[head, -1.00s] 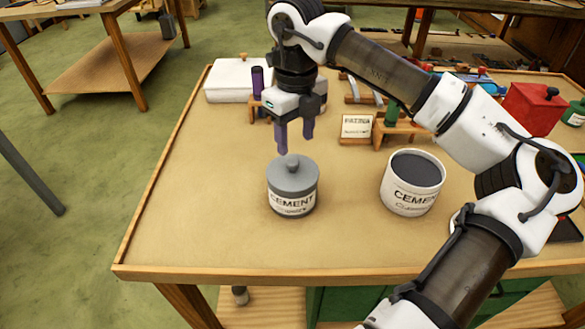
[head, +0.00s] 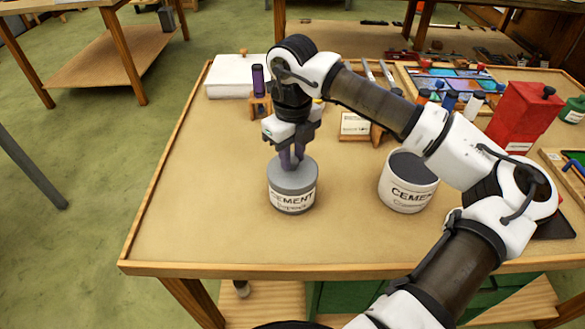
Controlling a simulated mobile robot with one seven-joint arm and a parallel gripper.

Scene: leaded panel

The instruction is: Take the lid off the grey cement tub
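The grey cement tub (head: 292,201) stands upright on the bench, with a "CEMENT" label on its front. Its grey lid (head: 291,177) sits on top. My gripper (head: 291,164) points straight down at the lid, its purple fingers at the height of the lid's knob. The fingers hide the knob, so I cannot tell whether they are closed on it.
A white cement tub (head: 408,184) with dark contents and no lid on it stands to the right. A white box (head: 235,77), a purple-capped bottle in a wooden stand (head: 259,105) and a label card (head: 354,124) are behind. The bench front (head: 215,240) is clear.

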